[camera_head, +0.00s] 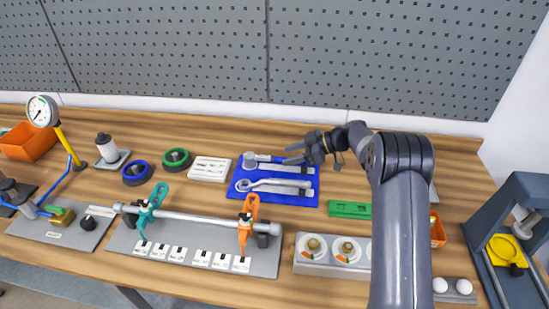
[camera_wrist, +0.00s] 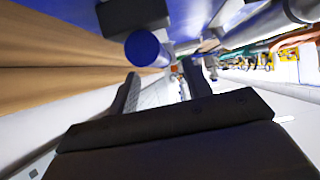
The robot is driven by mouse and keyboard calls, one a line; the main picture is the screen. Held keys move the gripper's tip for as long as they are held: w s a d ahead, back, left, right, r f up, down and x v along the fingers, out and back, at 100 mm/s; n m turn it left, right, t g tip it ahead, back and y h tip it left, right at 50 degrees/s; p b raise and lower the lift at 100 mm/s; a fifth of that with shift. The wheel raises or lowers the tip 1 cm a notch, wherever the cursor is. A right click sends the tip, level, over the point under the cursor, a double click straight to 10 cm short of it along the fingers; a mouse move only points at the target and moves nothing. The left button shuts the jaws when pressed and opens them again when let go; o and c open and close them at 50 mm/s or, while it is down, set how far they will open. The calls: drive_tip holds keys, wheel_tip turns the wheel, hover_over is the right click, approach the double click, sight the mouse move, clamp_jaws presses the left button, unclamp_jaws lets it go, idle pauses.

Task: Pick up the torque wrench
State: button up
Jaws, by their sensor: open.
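A blue mat (camera_head: 236,197) at mid table bears several metal tools. A long silver wrench with a ring head (camera_head: 275,185) lies across its front part. Behind it lies a tool with a blue section (camera_head: 264,157), partly hidden by my gripper; I cannot tell for sure which one is the torque wrench. My gripper (camera_head: 290,154) is open over the mat's back right edge, its fingers pointing left. In the wrist view, my gripper's fingers (camera_wrist: 160,70) stand apart with nothing clearly between them. A blue round-ended cylinder (camera_wrist: 148,49) is close beside them.
A white slotted block (camera_head: 209,169) stands left of the mat, a green tray (camera_head: 350,209) right of it. In front are a clamped rod on a grey plate (camera_head: 195,258) and a block with dials (camera_head: 330,262). A pegboard wall (camera_head: 380,60) rises behind.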

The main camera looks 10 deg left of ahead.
sight(281, 158)
drive_tip(key=p+x, duration=0.1)
drive_tip(key=x, duration=0.2)
drive_tip(key=shift+s+a+p, duration=0.15)
drive_tip(key=shift+a+p, duration=0.2)
drive_tip(key=shift+p, duration=0.05)
drive_tip(key=shift+a+f, duration=0.25)
drive_tip(key=shift+f, duration=0.1)
drive_tip(key=shift+c, duration=0.6)
drive_tip(key=shift+r, duration=0.1)
clamp_jaws()
